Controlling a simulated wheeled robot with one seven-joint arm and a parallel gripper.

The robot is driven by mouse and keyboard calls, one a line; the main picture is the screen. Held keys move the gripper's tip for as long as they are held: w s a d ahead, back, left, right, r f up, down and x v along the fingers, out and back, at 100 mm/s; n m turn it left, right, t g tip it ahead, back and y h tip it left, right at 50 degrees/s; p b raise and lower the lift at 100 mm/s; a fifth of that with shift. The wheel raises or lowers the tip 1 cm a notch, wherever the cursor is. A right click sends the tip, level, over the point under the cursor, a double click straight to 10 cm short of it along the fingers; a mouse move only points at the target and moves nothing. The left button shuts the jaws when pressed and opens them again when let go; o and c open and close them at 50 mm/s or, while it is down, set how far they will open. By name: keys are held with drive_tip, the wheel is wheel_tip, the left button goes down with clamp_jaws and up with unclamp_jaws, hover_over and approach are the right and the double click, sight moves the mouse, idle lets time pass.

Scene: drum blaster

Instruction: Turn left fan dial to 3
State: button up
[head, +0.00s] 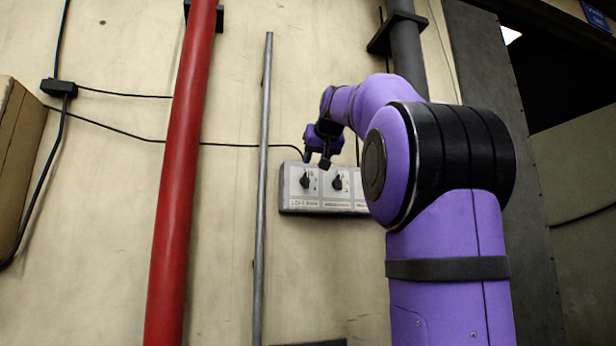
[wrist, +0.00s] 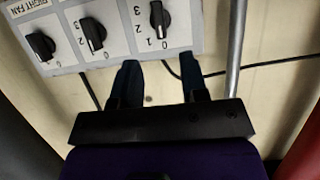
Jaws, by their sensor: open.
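The left fan dial (head: 305,181) is a black knob at the left end of a grey wall panel, above a label that reads LEFT FAN. In the wrist view this dial (wrist: 158,19) is the rightmost knob, with 0, 1, 2 and 3 printed around it. I cannot tell for sure which number it points to. My gripper (head: 316,159) is open and empty, just above the panel's left part in the head view. In the wrist view its two dark fingers (wrist: 160,68) are apart, close to the dial's panel edge, with nothing between them.
The middle dial (head: 338,182) sits beside it on the panel (head: 320,208). The right fan dial (wrist: 41,46) shows in the wrist view; my arm hides it in the head view. A thin grey pipe (head: 263,200) and a red pipe (head: 178,190) stand left of the panel.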

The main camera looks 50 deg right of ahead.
sight(307, 177)
drive_tip(key=x, duration=0.8)
drive_tip(key=shift+w+d+f, duration=0.15)
drive_tip(key=shift+w, duration=0.05)
clamp_jaws()
